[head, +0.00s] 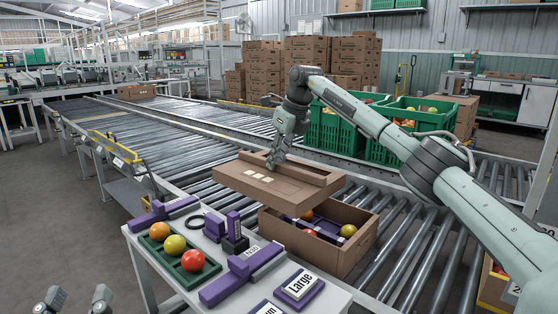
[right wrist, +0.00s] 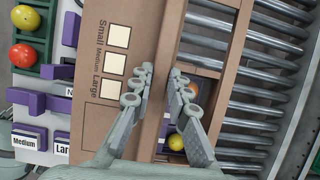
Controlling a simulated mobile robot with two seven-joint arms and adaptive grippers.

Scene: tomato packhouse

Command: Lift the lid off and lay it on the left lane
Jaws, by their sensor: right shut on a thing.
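The brown cardboard lid (head: 238,182), printed with Small, Medium, Large and three pale squares, hangs tilted above the rollers. My right gripper (head: 275,163) is shut on the lid's upright edge; in the right wrist view (right wrist: 160,72) its fingers straddle that edge. The open carton (head: 348,262) sits below and to the right, with a few tomatoes and purple-and-white parts inside. The lid hides its far left part. The left lane (head: 165,130) of rollers runs away to the back left, clear near the lid. My left gripper (head: 76,298) is empty at the bottom left, fingers apart.
A white table (head: 143,262) in front holds a green tray (head: 150,258) with three tomatoes, purple holders and size signs (head: 299,284). Green crates (head: 335,133) of tomatoes stand behind the lid. A rail (head: 225,130) runs along the lanes. Another carton (head: 136,92) lies far down the rollers.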

